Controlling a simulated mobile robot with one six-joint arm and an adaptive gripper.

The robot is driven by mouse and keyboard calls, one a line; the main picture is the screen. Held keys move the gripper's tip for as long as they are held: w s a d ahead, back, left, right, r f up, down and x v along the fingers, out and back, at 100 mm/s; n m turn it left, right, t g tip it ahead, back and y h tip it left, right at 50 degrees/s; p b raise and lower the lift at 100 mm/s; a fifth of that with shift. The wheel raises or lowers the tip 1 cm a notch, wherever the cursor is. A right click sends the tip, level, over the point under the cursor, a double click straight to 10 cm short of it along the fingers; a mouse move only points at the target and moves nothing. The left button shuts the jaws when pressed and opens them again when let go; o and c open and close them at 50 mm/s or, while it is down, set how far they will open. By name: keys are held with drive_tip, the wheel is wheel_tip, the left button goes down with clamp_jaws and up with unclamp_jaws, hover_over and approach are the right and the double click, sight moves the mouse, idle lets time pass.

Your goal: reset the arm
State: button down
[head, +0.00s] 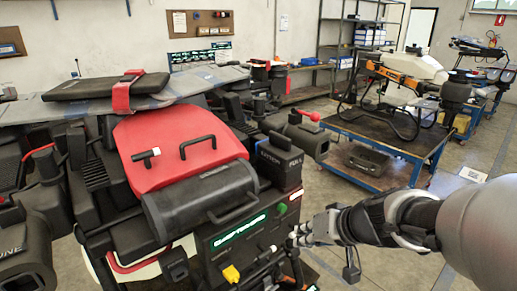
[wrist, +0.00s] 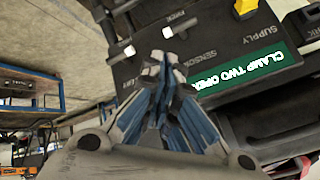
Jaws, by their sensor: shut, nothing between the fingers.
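My gripper (head: 302,236) reaches in from the right in the head view, close to the front of a dark control panel (head: 213,246). Its fingers are shut and empty. In the wrist view the gripper (wrist: 162,62) points at the same panel (wrist: 215,58), with its tips near two small white-tipped switches (wrist: 128,51). I cannot tell whether the tips touch the panel. A green display (wrist: 248,75) there reads "CLAMP TWO OPEN". My arm stretches from the lower right corner to the panel.
A bulky machine with a red cover (head: 170,140) fills the left and centre of the head view. A blue cart (head: 376,142) carrying a drone (head: 410,75) stands behind my arm. Yellow knob (head: 231,273) juts from the panel. Open floor (head: 325,190) lies between machine and cart.

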drive_tip(key=s+a+r+n+g+h, duration=0.1)
drive_tip(key=s+a, duration=0.1)
drive_tip(key=s, duration=0.5)
drive_tip(key=s+a+r+n+g, duration=0.1)
drive_tip(key=s+a+r, duration=0.1)
drive_tip(key=s, duration=0.4)
drive_tip(key=s+d+m+h, duration=0.1)
drive_tip(key=s+d+h, duration=0.2)
drive_tip(key=s, duration=0.6)
drive_tip(key=shift+s+d+f+g+h, duration=0.3)
drive_tip(key=shift+d+f, duration=0.1)
drive_tip(key=shift+d, duration=0.5)
